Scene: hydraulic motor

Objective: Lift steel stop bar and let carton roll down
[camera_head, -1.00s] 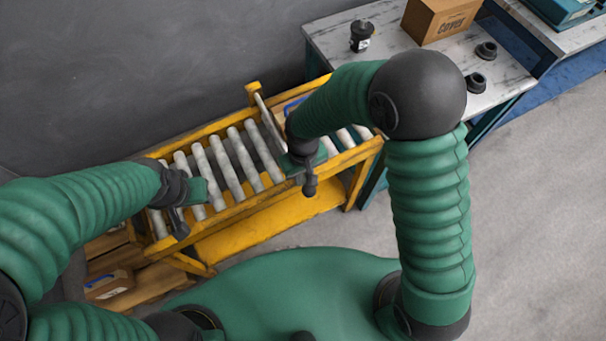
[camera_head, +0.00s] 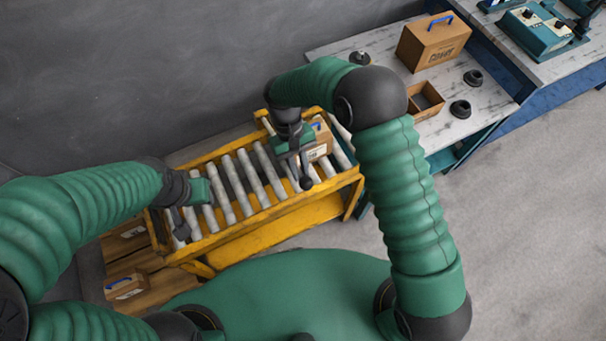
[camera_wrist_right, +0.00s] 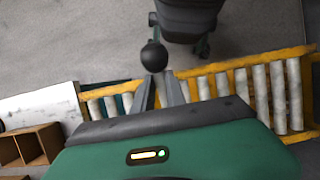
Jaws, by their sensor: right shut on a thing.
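My right gripper (camera_head: 300,168) is above the right half of the yellow roller conveyor (camera_head: 270,214). It is shut on the steel stop bar, whose round black knob (camera_head: 307,183) shows at the fingertips. In the right wrist view the knob (camera_wrist_right: 154,56) lies just past the two grey fingers (camera_wrist_right: 158,90); most of the bar is hidden. The brown carton (camera_head: 322,150), with a blue handle, sits on the rollers behind and right of the gripper, partly covered by it. My left gripper (camera_head: 188,212) is at the conveyor's left end; its jaws are unclear.
A marble-topped table (camera_head: 395,85) at the right holds a carton (camera_head: 432,45), a small open box (camera_head: 428,98) and dark round parts (camera_head: 460,109). Boxes (camera_head: 125,286) lie on wood at the lower left. The rollers (camera_head: 245,177) between my grippers are clear.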

